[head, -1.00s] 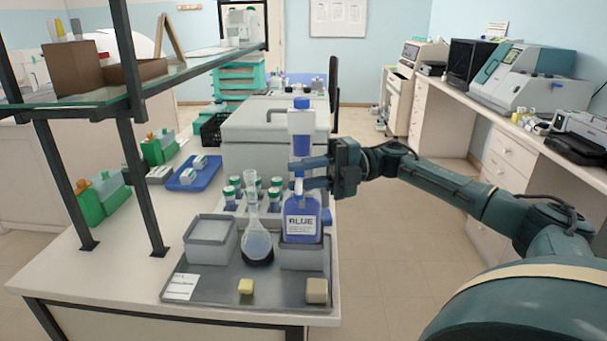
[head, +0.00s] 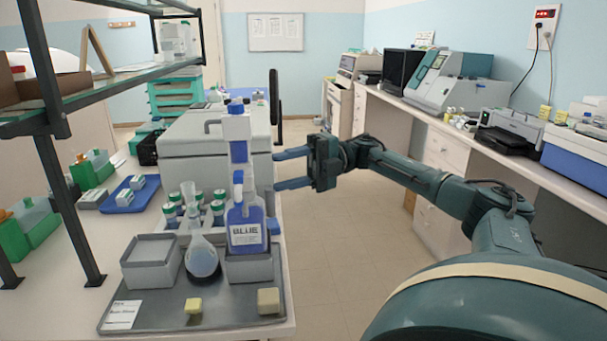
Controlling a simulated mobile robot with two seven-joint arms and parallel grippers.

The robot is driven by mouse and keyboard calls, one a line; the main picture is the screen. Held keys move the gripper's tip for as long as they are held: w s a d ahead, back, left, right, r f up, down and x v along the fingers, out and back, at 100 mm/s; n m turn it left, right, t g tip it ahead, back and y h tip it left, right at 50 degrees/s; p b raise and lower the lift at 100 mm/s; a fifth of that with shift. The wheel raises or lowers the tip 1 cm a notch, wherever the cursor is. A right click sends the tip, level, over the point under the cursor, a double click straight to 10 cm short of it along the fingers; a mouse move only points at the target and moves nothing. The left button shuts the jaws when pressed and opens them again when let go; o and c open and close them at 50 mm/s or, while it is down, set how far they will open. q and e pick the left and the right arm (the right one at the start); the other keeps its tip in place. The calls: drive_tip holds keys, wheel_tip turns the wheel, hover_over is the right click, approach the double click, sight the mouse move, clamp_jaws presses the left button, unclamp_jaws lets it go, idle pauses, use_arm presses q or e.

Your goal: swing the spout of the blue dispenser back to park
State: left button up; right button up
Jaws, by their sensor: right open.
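The blue dispenser (head: 246,225) is a bottle labelled BLUE, standing upright in a grey holder on the tray. A clear column with a blue top (head: 236,110) rises above it. A thin grey bent tube (head: 212,124) points left beside the top; it looks like the spout, but I cannot tell for sure whether it joins the dispenser or belongs to the grey box behind. My right gripper (head: 276,171) is open and empty, to the right of the column, its two fingers pointing left with a visible gap to the dispenser. My left gripper is out of view.
The grey tray (head: 170,318) also holds a round flask (head: 201,258), an empty-looking grey holder (head: 151,263) and two small blocks. Green-capped bottles stand behind. A large grey box (head: 180,137) is behind the dispenser. A glass shelf frame stands left. Open floor (head: 345,250) lies right.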

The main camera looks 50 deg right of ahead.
drive_tip(key=v, duration=0.4)
drive_tip(key=shift+d, duration=0.15)
drive_tip(key=shift+d, duration=0.1)
idle(0.4)
